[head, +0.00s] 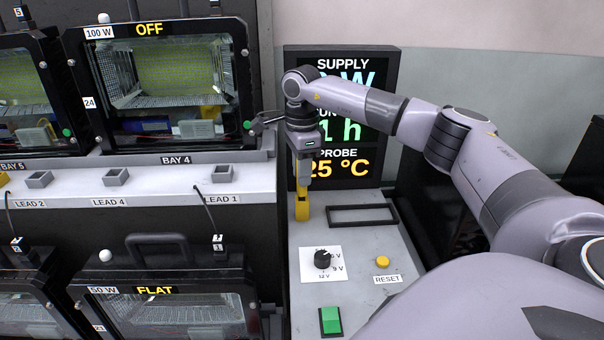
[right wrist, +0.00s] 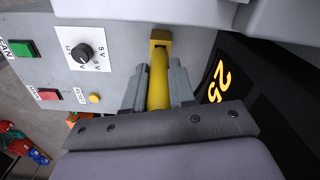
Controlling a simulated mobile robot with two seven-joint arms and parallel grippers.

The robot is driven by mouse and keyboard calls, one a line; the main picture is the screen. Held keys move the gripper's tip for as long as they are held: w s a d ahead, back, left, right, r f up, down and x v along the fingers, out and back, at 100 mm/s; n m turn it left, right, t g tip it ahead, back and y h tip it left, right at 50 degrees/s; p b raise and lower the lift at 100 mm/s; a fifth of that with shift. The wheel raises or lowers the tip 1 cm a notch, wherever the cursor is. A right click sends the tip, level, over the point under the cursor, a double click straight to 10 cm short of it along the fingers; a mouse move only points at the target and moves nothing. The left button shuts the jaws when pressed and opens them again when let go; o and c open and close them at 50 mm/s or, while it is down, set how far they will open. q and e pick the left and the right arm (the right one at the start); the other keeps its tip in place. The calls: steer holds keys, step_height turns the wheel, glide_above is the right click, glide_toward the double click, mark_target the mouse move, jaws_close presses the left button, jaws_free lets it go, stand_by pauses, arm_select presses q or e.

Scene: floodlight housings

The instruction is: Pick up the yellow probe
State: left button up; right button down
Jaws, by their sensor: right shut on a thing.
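The yellow probe (right wrist: 157,85) is a round yellow rod between the two grey fingers of my right gripper (right wrist: 158,92) in the right wrist view. My right gripper (head: 303,178) is shut on it, pointing down over the left back part of the grey console. A yellow block (head: 302,208) is at the lower end of the probe; it also shows in the right wrist view (right wrist: 160,37). I cannot tell whether this block is a holder or part of the probe. The fingers hide part of the rod. My left gripper is not in view.
The console (head: 355,232) has an empty black frame (head: 363,215), a black knob (head: 322,259), a yellow reset button (head: 382,262) and a green switch (head: 331,321). A display (head: 342,65) stands close behind the gripper. Floodlight housings (head: 160,80) and a white lead shelf (head: 140,190) are at left.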

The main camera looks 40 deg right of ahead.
step_height(320, 180, up, 14)
steer(key=shift+f, duration=0.2)
steer(key=shift+r+p, duration=1.1)
steer(key=shift+r, duration=1.9)
